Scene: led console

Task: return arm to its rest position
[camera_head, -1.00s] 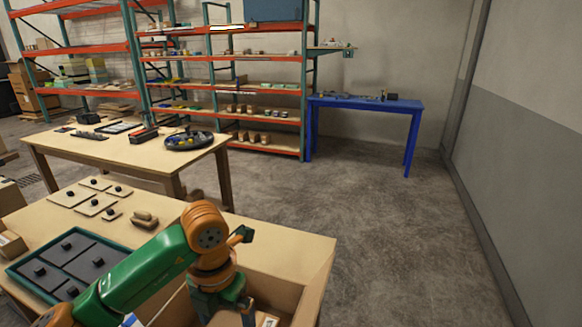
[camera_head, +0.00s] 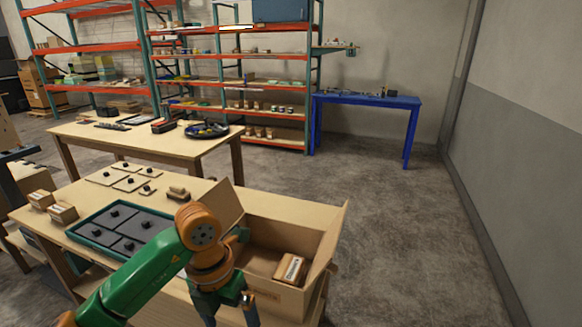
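One green and orange arm of mine comes in from the lower left, so it is my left arm. Its gripper (camera_head: 228,308) points down at the bottom of the view, in front of the open cardboard box. Its two fingers are apart and I see nothing between them, though the tips are close to the lower edge of the picture. My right arm and gripper are not in view.
The near wooden table (camera_head: 75,211) carries a dark tray with a teal rim (camera_head: 79,234), knobbed plates and small boxes (camera_head: 63,213). The open cardboard box (camera_head: 290,237) holds a labelled carton (camera_head: 290,268). Floor is clear right of the table.

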